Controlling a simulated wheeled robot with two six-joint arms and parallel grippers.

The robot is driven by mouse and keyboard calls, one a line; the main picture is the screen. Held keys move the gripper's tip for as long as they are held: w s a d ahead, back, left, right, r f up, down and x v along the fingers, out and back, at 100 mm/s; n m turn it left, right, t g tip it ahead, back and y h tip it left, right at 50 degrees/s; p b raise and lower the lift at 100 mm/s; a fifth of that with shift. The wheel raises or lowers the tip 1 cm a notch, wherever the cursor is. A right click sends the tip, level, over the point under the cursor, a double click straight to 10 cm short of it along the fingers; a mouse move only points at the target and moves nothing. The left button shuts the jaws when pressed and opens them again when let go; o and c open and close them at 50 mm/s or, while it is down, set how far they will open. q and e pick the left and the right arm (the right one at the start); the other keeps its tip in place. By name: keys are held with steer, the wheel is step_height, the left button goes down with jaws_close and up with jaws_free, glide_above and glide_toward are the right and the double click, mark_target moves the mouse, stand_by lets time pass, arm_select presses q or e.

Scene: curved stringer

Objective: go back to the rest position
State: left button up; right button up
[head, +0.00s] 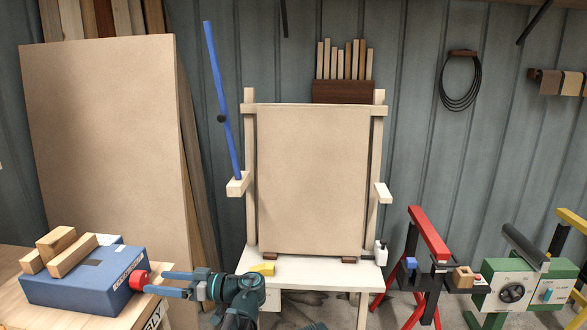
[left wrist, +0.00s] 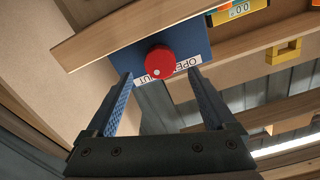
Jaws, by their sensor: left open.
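My left gripper (head: 156,282) is at the lower left of the head view, with its two blue fingers pointing left at a red knob (head: 139,280). The knob sits on the right end of a blue box (head: 85,277). In the left wrist view the fingers are spread and empty, and the red knob (left wrist: 160,61) shows beyond the gap between their tips. I cannot tell whether a fingertip touches the knob. Lettering is partly visible on a white label (left wrist: 154,74) around the knob. My right gripper is not in view.
Wooden blocks (head: 72,256) lie on the box, on a wooden bench (head: 130,313). A white table (head: 312,269) with a tall upright board (head: 312,180) stands ahead. A blue bar (head: 222,100) leans there. A red stand (head: 428,233) and green machine (head: 512,291) are at right.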

mark_target(145, 280)
arm_select(q)
steer(key=d, duration=0.9)
steer(key=a, duration=1.4)
steer(key=shift+w, duration=0.15)
steer(key=shift+n, duration=0.3)
steer(key=s+d+m, duration=0.1)
steer(key=d+m, duration=0.7)
steer(key=d, duration=0.6)
steer(key=shift+s, duration=0.1)
